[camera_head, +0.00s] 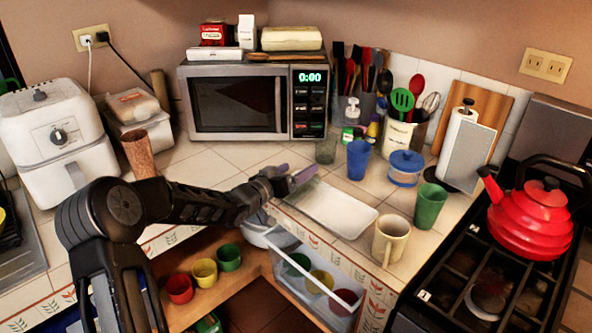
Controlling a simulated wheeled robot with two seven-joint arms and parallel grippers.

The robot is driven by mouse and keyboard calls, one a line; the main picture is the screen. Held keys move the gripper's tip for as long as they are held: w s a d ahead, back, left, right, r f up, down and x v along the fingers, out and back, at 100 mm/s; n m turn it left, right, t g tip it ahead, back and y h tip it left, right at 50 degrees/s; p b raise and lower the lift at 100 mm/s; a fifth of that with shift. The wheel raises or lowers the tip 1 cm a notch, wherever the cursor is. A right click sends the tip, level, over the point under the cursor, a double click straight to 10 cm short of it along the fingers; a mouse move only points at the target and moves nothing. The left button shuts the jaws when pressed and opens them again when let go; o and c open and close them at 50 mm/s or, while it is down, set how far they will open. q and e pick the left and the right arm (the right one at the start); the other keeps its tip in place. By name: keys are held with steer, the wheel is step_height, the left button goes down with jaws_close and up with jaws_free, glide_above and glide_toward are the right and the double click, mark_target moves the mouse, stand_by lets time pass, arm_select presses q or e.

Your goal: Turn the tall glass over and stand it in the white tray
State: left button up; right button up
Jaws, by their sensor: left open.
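A see-through grey-green glass (325,151) stands on the tiled counter in front of the microwave's right end. It looks like the task's glass, though I cannot tell which way up it is. The white tray (345,217) lies flat and empty on the counter near its front edge. My left gripper (297,177) is at the tray's back left end, with its purplish fingers pointing right. It is open and holds nothing that I can see. It is apart from the glass, in front of it and to the left. My right gripper is out of view.
A blue cup (358,159), a lidded blue jar (405,168), a green cup (430,205) and a beige mug (390,239) stand around the tray. A red kettle (530,220) sits on the stove at right. Clear counter lies before the microwave (236,104).

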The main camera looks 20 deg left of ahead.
arm_select(q)
steer(key=f+b+v, duration=0.1)
steer(key=v, duration=0.6)
steer(key=shift+s+r, duration=0.2)
steer(key=shift+r, duration=0.35)
steer(key=shift+a, duration=0.1)
